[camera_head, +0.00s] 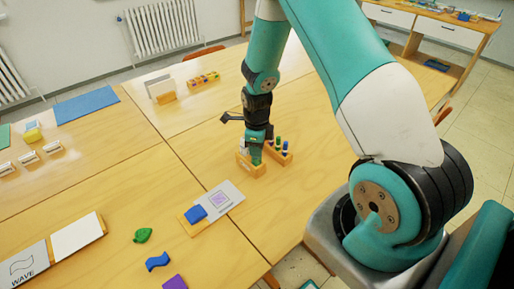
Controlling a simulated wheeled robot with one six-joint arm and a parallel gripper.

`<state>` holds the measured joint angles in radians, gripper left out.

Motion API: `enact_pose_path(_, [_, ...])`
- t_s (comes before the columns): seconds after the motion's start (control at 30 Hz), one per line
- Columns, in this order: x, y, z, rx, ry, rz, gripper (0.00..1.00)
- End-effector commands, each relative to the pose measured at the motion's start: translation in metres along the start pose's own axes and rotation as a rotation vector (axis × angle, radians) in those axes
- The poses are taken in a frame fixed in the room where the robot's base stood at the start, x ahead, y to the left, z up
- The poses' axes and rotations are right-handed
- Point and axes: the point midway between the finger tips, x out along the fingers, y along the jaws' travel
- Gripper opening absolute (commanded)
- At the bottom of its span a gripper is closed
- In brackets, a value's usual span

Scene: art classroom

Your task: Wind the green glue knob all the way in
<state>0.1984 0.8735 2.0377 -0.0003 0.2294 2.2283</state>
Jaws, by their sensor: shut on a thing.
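My gripper (257,146) points straight down over the wooden table, above a small wooden holder (251,168). It is shut on a green piece (257,157), which appears to be the green glue knob. The piece shows just below the fingers, at the holder. The fingers hide most of it, so I cannot tell how far the knob is wound. A small white part (242,146) shows just left of the fingers.
A wooden rack (284,156) with several coloured upright pieces stands close to the right of my gripper. A grey card (220,196) with a blue block (195,214) lies in front. A green leaf shape (143,235) lies front left. The table between is clear.

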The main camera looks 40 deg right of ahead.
Motion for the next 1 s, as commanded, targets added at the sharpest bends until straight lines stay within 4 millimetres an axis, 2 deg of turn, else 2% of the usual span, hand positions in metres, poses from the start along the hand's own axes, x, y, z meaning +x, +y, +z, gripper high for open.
enact_pose_path(0.2, [-0.0004,0.0005,-0.0006,-0.383,0.002,0.002,0.18])
enact_pose_path(0.4, [-0.0003,0.0004,-0.0006,-0.688,0.001,0.002,0.18])
enact_pose_path(0.53, [0.0000,0.0004,-0.0005,-0.765,0.001,0.002,0.18])
enact_pose_path(0.73, [0.0002,0.0004,-0.0005,-0.769,0.001,0.002,0.18])
enact_pose_path(0.77, [0.0002,0.0004,-0.0005,-0.769,0.001,0.002,0.32])
enact_pose_path(0.8, [0.0002,0.0004,-0.0005,-0.768,0.001,0.002,0.41])
enact_pose_path(1.0, [0.0001,0.0003,-0.0004,-0.767,0.001,0.001,0.87])
